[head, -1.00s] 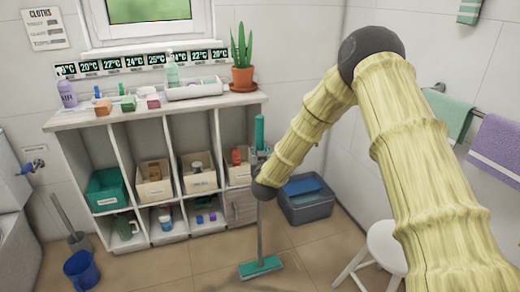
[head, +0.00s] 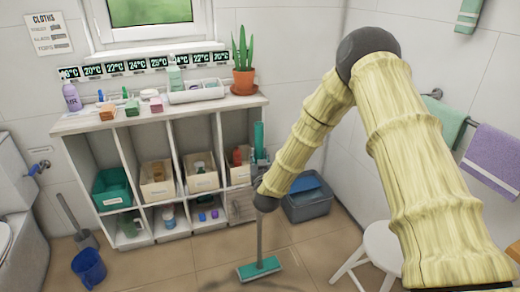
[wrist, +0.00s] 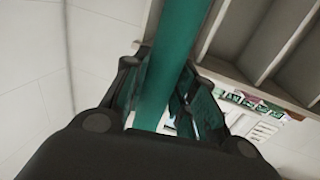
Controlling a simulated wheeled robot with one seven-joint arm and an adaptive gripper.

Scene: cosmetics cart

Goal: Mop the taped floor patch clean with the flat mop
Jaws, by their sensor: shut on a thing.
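The flat mop has a teal head (head: 259,269), flat on the tiled floor, and a grey pole rising to a teal grip (head: 259,136). My gripper (head: 260,166) is shut around the upper handle, partly hidden behind my forearm in the head view. In the wrist view, the teal handle (wrist: 172,62) runs between the two fingers of my gripper (wrist: 160,85). The floor (head: 205,262) around the mop head has a faint darker smudge. I cannot make out any tape outline.
A white shelf unit (head: 160,118) with bins stands behind the mop. A grey-blue tub (head: 308,207) is right of it, and a white stool (head: 380,243) stands at front right. A blue bucket (head: 88,267) is at left. Floor between bucket and mop is clear.

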